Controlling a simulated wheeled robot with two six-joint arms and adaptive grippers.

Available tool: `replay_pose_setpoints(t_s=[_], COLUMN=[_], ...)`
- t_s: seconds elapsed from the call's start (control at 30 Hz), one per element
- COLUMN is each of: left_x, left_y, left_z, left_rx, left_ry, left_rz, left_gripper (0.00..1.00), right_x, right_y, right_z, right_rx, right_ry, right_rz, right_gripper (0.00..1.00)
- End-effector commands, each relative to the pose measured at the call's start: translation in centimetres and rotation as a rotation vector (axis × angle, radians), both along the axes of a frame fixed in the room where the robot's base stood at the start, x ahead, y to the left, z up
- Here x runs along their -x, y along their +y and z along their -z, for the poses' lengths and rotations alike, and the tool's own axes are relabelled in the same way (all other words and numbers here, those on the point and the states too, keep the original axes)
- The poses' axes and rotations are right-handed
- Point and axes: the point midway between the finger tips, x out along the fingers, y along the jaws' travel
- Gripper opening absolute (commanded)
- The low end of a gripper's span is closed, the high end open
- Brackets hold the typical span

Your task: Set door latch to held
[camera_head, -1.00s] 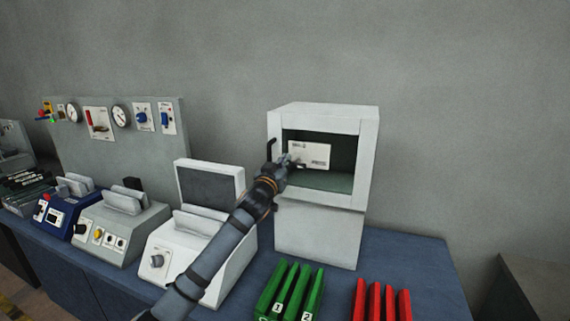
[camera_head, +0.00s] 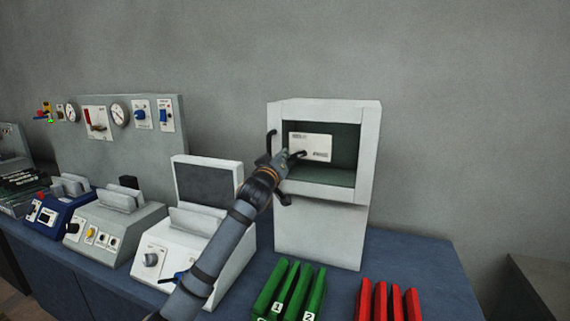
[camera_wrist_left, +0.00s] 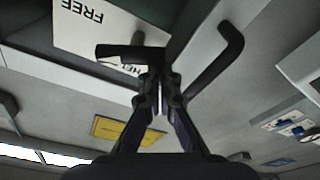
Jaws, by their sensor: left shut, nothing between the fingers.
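The latch is a black lever (camera_wrist_left: 130,52) on a white plate with the words FREE and a partly covered HE…, both upside down in the left wrist view. In the head view the white plate (camera_head: 318,147) shows within the dark opening of a white cabinet (camera_head: 320,235), and the lever (camera_head: 300,154) lies at its lower left. My left gripper (camera_wrist_left: 157,92) is shut and empty, its fingertips close to the lever's thick end; I cannot tell whether they touch. It reaches the cabinet from the left in the head view (camera_head: 286,160). My right gripper is not in view.
A black bar handle (camera_wrist_left: 222,65) stands close beside the fingers; it shows on the cabinet's left edge (camera_head: 270,144). A white lidded device (camera_head: 190,245) stands left of the cabinet. Green (camera_head: 290,290) and red (camera_head: 388,300) upright pieces stand in front. The blue counter (camera_head: 420,265) is clear at right.

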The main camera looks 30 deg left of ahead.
Motion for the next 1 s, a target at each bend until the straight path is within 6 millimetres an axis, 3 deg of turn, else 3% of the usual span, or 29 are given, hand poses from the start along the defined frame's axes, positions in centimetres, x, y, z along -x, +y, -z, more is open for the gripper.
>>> replay_pose_setpoints(t_s=[0.03, 0.5, 1.0], left_x=[0.0, 0.0, -0.2], left_y=[0.0, -0.2, -0.8], left_z=[0.9, 2.1, 3.0], left_rx=[0.043, 0.481, 0.89], left_ry=[-0.013, -0.117, -0.215], left_rz=[0.001, 0.002, 0.002], left_gripper=[0.0, 0.0, 0.0], right_x=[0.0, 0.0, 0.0], right_y=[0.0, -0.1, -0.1], right_z=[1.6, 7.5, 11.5], right_rx=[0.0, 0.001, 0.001], right_ry=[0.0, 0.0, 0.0], right_rz=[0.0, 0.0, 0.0], right_gripper=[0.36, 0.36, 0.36])
